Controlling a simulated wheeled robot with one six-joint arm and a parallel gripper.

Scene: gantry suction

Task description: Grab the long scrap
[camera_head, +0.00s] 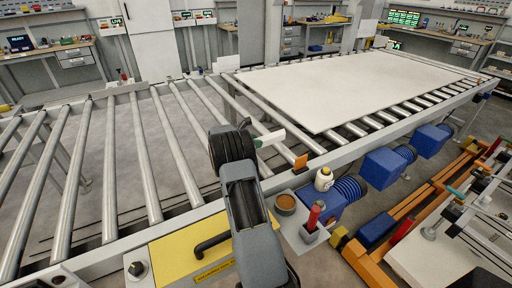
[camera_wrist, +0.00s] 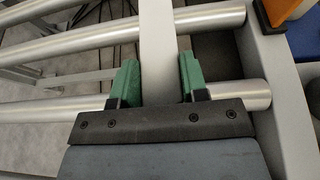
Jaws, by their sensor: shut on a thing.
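The long scrap is a pale, flat, straight strip (camera_wrist: 158,40). In the wrist view it runs from between my fingers up past the top edge of the picture. My gripper (camera_wrist: 159,82) has green finger pads, one against each long side of the strip, and is shut on it. In the head view, the strip's pale end (camera_head: 272,138) shows beside my gripper (camera_head: 258,144), above the rollers near the conveyor's front rail. Most of the strip is hidden behind my arm there, and its far end is out of the wrist view.
Metal rollers (camera_head: 140,150) with open gaps lie under and left of my gripper. A large pale sheet (camera_head: 350,85) lies on the conveyor to the right.

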